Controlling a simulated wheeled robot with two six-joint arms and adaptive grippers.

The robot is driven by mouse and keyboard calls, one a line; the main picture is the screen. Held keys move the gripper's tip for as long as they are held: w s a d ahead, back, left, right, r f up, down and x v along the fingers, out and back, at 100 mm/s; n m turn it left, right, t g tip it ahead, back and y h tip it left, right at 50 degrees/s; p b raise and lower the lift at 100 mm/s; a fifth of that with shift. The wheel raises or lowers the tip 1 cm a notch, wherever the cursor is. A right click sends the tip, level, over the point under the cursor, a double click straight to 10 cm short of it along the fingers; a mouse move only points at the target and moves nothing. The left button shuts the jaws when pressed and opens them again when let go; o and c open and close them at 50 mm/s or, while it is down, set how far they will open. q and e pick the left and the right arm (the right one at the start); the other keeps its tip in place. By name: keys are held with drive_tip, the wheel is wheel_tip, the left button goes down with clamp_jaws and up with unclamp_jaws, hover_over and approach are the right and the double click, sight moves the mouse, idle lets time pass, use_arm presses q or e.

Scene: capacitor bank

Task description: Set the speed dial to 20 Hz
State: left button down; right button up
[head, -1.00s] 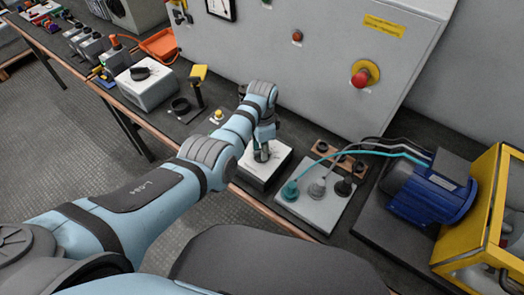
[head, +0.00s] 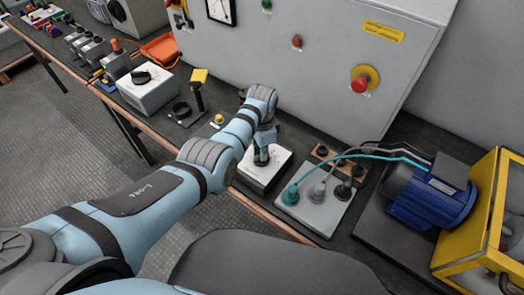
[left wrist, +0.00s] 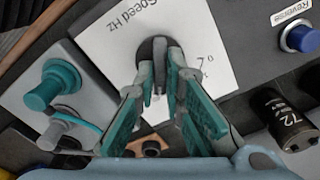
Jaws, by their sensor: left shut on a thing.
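The speed dial's white panel (head: 250,176) sits on the bench near its front edge. In the left wrist view the panel (left wrist: 118,62) reads "Speed Hz" and carries a dark round knob (left wrist: 147,47). My left gripper (left wrist: 160,78) has its teal-padded fingers closed on the knob from above. In the head view the left gripper (head: 262,155) stands over the panel and hides most of the knob. The scale is partly covered, so the dial's setting cannot be read. My right gripper is not in view.
A plate with teal, grey and black plugs (head: 318,190) lies right of the dial, with cables to a blue motor (head: 430,195). A grey cabinet with a red stop button (head: 361,84) stands behind. Another black-knobbed box (head: 148,88) is at left. A blue button (left wrist: 301,38) shows in the wrist view.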

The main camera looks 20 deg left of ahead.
use_arm(q)
drive_tip(key=n, duration=0.3)
drive_tip(key=shift+n+p, duration=0.35)
drive_tip(key=shift+n, duration=0.05)
drive_tip(key=shift+w+a+n, duration=0.1)
drive_tip(key=shift+n, duration=2.2)
drive_tip(key=c, duration=1.7)
unclamp_jaws()
wheel_tip(320, 180, up, 12)
drive_tip(key=shift+r, duration=0.1)
